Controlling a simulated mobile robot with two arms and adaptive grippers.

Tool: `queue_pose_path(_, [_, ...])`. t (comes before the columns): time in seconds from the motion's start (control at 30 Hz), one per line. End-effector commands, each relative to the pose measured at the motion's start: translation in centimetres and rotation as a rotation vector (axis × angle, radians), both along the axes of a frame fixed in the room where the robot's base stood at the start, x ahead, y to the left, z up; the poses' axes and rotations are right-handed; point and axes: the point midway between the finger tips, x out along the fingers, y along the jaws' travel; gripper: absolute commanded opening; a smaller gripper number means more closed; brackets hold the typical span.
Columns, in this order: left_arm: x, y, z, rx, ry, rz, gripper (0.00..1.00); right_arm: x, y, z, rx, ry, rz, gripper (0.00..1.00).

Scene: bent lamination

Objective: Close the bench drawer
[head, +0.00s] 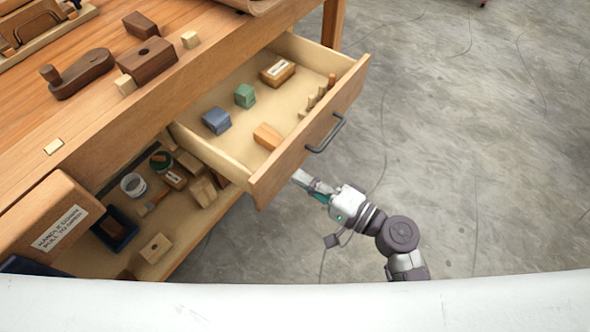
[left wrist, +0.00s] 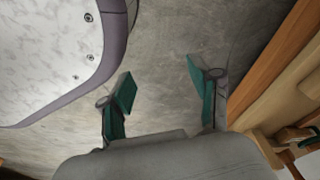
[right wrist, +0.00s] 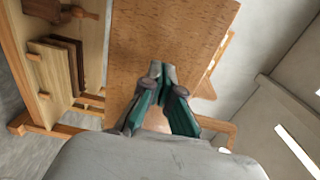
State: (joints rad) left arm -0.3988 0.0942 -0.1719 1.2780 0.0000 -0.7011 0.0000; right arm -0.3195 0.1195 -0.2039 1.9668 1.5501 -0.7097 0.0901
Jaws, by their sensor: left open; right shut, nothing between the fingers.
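The bench drawer (head: 285,166) is pulled out from under the bench top in the head view. Its front panel faces the lower right and carries a dark bar handle (head: 327,136). My right gripper (head: 303,178) is shut and empty, close to the front panel, left of and below the handle in the picture. I cannot tell whether it touches the panel. In the right wrist view its closed fingers (right wrist: 161,70) point at a broad wooden surface (right wrist: 165,40). My left gripper (left wrist: 163,88) is open and empty over the floor in the left wrist view; the head view does not show it.
The drawer holds a blue block (head: 217,121), a green block (head: 245,96), wooden blocks and several pegs. The bench top (head: 90,125) carries wooden parts. A lower shelf (head: 190,235) holds blocks and a cup. The concrete floor (head: 480,150) at the right is clear.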

Motion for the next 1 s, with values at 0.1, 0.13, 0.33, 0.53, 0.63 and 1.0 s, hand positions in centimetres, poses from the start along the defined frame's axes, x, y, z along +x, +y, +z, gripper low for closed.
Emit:
queue_pose_path(0.1, [-0.7, 0.1, -0.5, 0.000, 0.005, -0.001, 0.63, 0.9, 1.2, 0.1, 0.001, 0.000, 0.000, 0.00])
queue_pose_path(0.13, [-0.8, 0.1, -0.6, 0.001, 0.007, -0.001, 0.63, 1.0, 1.4, 0.1, 0.001, 0.001, 0.000, 0.00])
queue_pose_path(0.33, [-1.1, 0.2, -1.0, 0.001, 0.008, -0.002, 0.63, 1.4, 2.0, 0.0, -0.001, 0.001, 0.000, 0.00])
queue_pose_path(0.53, [-1.1, 0.2, -1.0, 0.001, 0.008, -0.002, 0.63, 1.4, 1.9, -0.1, -0.002, 0.001, 0.000, 0.00])
queue_pose_path(0.63, [-1.1, 0.2, -1.0, 0.001, 0.008, -0.002, 0.63, 1.4, 2.0, -0.1, -0.001, 0.001, 0.000, 0.00])
queue_pose_path(1.0, [-0.5, 0.0, -0.7, 0.001, 0.006, -0.002, 0.63, 3.7, 5.1, 0.0, 0.000, -0.003, 0.002, 0.00])
